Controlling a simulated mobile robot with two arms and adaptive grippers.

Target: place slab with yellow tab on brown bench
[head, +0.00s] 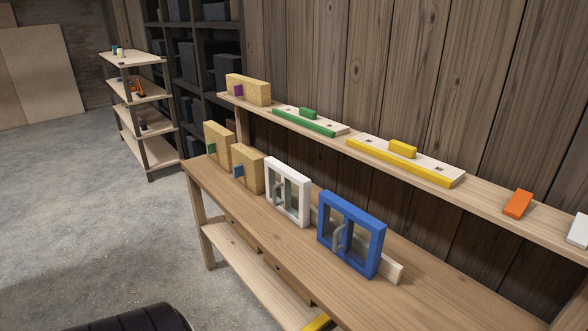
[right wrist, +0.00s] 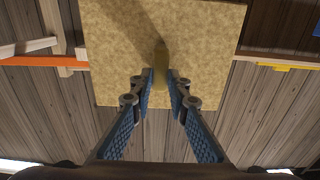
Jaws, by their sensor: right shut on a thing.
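The tan speckled slab (right wrist: 115,60) fills the upper middle of the right wrist view. Its yellowish tab (right wrist: 161,52) stands out from its face. My right gripper (right wrist: 161,75) is shut on this tab, and the slab is in front of the fingers. The head view shows neither the held slab nor a gripper. The brown bench (head: 270,236) runs along the plank wall in the head view. A tan slab with a green tab (head: 217,143) and one with a blue tab (head: 249,168) stand upright on it.
A white-framed window (head: 287,190) and a blue-framed window (head: 350,233) stand on the bench. The raised shelf (head: 480,196) behind holds a purple-tabbed block (head: 248,90), green and yellow pieces and an orange block (head: 517,204). The bench's front strip is clear.

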